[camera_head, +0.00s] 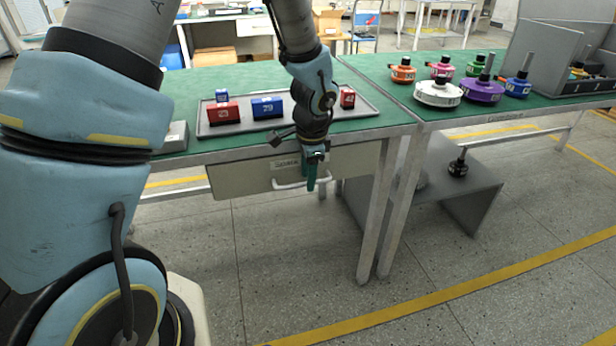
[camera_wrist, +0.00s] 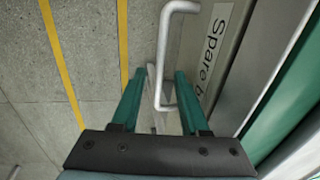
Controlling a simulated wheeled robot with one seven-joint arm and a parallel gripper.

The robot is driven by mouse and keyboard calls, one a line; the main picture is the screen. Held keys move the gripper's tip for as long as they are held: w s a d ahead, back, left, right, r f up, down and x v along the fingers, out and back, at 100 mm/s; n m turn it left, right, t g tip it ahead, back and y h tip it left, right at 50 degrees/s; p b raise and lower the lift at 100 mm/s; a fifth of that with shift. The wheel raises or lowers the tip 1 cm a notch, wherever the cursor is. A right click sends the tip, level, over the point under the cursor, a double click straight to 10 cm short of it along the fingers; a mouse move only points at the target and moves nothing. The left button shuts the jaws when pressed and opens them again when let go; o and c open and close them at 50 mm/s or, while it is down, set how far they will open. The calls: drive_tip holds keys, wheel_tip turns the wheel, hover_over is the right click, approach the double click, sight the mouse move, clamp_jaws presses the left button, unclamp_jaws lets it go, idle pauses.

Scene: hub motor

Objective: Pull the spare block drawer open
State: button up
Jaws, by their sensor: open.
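The spare block drawer (camera_head: 240,178) is a grey-beige front under the left green-topped table, and it looks shut. Its label, partly hidden by my arm in the head view, reads "Spare b..." in the wrist view (camera_wrist: 214,50). A pale bar handle (camera_head: 290,184) sticks out from the drawer front. My gripper (camera_head: 312,178) is in front of the drawer at the handle's right end. In the wrist view, my gripper (camera_wrist: 160,100) has its two green fingers apart, with the handle (camera_wrist: 163,60) reaching into the gap between them. I cannot tell whether either finger touches it.
A grey tray (camera_head: 205,130) with red and blue blocks lies on the table above the drawer. Table legs (camera_head: 378,215) and a low grey stand (camera_head: 475,200) are to the right. The floor (camera_head: 280,260) before the drawer is clear.

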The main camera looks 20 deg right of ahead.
drive_tip(key=shift+f, duration=0.25)
clamp_jaws()
idle(1.4)
